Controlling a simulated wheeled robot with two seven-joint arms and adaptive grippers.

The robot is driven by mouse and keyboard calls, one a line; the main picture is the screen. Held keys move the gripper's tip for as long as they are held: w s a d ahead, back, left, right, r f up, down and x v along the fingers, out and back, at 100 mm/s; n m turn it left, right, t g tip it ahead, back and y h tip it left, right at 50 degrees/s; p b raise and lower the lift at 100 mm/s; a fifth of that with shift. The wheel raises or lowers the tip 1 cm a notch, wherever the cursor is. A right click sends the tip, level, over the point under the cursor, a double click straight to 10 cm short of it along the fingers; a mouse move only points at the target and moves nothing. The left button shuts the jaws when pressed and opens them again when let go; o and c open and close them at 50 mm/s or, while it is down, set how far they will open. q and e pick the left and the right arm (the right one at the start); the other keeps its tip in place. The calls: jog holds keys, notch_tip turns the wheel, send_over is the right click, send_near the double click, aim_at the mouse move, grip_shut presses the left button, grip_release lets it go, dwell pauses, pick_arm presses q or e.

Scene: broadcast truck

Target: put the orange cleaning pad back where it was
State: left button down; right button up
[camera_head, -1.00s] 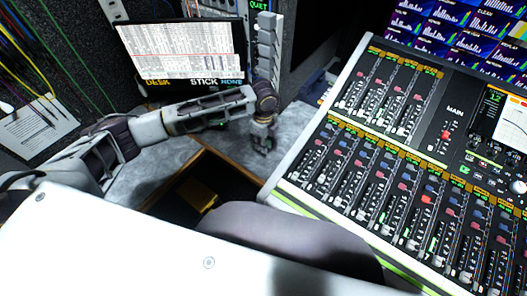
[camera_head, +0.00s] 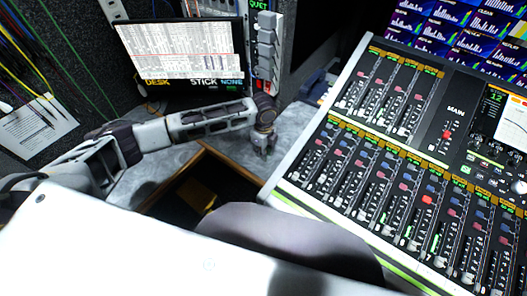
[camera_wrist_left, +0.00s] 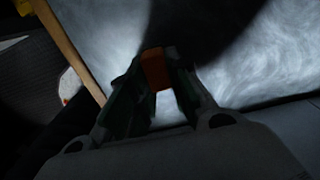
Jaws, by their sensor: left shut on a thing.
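The orange cleaning pad (camera_wrist_left: 156,69) shows in the left wrist view as a small dark-orange block between my left fingertips. My left gripper (camera_wrist_left: 154,75) is shut on it, above the grey desk surface (camera_wrist_left: 245,70). In the head view my left arm reaches in from the left, and the left gripper (camera_head: 263,147) points down over the desk between the drawer and the mixing console. The pad cannot be made out in the head view. I cannot tell whether it touches the desk. My right gripper is not in view.
An open wood-edged drawer (camera_head: 219,154) with a yellow thing (camera_head: 197,194) inside lies left of the gripper. The mixing console (camera_head: 400,150) stands close on the right. A monitor (camera_head: 180,55) and a column of grey units (camera_head: 267,45) stand behind.

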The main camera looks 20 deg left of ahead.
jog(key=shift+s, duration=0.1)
pick_arm(q)
jog(key=c, duration=1.5)
grip_release()
jog(key=shift+f, duration=0.1)
jog(key=shift+o, duration=0.9)
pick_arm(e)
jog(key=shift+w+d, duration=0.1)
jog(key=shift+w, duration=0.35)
